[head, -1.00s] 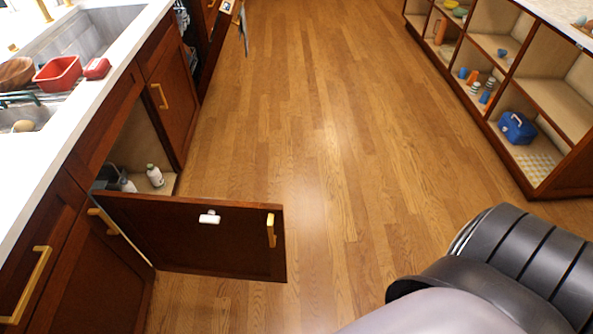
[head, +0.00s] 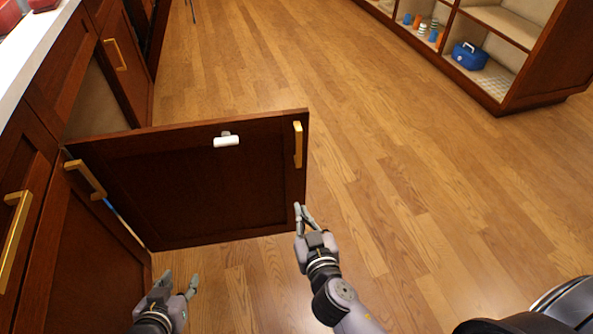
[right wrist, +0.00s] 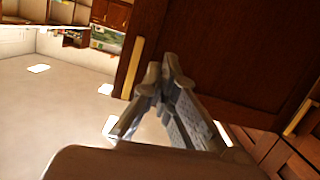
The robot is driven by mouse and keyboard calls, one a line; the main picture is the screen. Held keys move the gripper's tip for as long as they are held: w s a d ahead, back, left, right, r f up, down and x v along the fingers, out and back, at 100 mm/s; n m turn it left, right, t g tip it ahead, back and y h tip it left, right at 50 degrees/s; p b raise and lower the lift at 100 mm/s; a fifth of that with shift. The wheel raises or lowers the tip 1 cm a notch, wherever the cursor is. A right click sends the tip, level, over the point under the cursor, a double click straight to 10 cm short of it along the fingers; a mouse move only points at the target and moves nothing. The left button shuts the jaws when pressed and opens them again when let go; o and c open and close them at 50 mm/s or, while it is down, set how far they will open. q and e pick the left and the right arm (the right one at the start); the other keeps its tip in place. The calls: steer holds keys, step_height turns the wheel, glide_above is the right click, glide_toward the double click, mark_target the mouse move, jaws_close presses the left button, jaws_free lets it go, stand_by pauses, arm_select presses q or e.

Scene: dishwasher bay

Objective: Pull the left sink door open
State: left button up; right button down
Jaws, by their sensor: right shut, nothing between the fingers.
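The left sink door (head: 200,190) is a dark red-brown panel standing swung well out from the cabinet. Its gold handle (head: 298,145) is near the free edge, and a white fitting (head: 227,141) sits near the top. My right gripper (head: 303,208) is shut and empty beside the door's free edge, below the handle in the picture; I cannot tell whether it touches the door. In the right wrist view its fingers (right wrist: 163,78) are close together before the door (right wrist: 215,60) and its handle (right wrist: 132,68). My left gripper (head: 180,285) is open and empty, low at the left.
The neighbouring cabinet door (head: 125,65) is closed, with a gold handle. A drawer handle (head: 15,235) and another handle (head: 85,178) stick out at the left. A shelf unit (head: 500,75) with a blue box (head: 469,56) stands at right. The wood floor between is clear.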

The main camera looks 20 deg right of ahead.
arm_select(q)
step_height(320, 180, up, 5)
steer(key=t+b, duration=0.1)
steer(key=b, duration=0.1)
arm_select(e)
step_height(320, 180, up, 7)
steer(key=d+m+t+h, duration=0.1)
steer(key=m+t, duration=0.1)
steer(key=p, duration=0.1)
glide_toward(297, 150)
step_height(297, 150, up, 3)
steer(key=shift+t, duration=0.3)
steer(key=w, duration=0.6)
steer(key=shift+w+f, duration=0.2)
steer(key=shift+f, duration=0.1)
arm_select(q)
steer(key=s+a+f+g, duration=0.2)
steer(key=s+f, duration=0.1)
steer(key=s, duration=0.2)
steer(key=shift+s+g+y, duration=0.15)
steer(key=shift+g+y, duration=0.15)
steer(key=shift+g, duration=0.1)
arm_select(e)
steer(key=shift+w, duration=0.4)
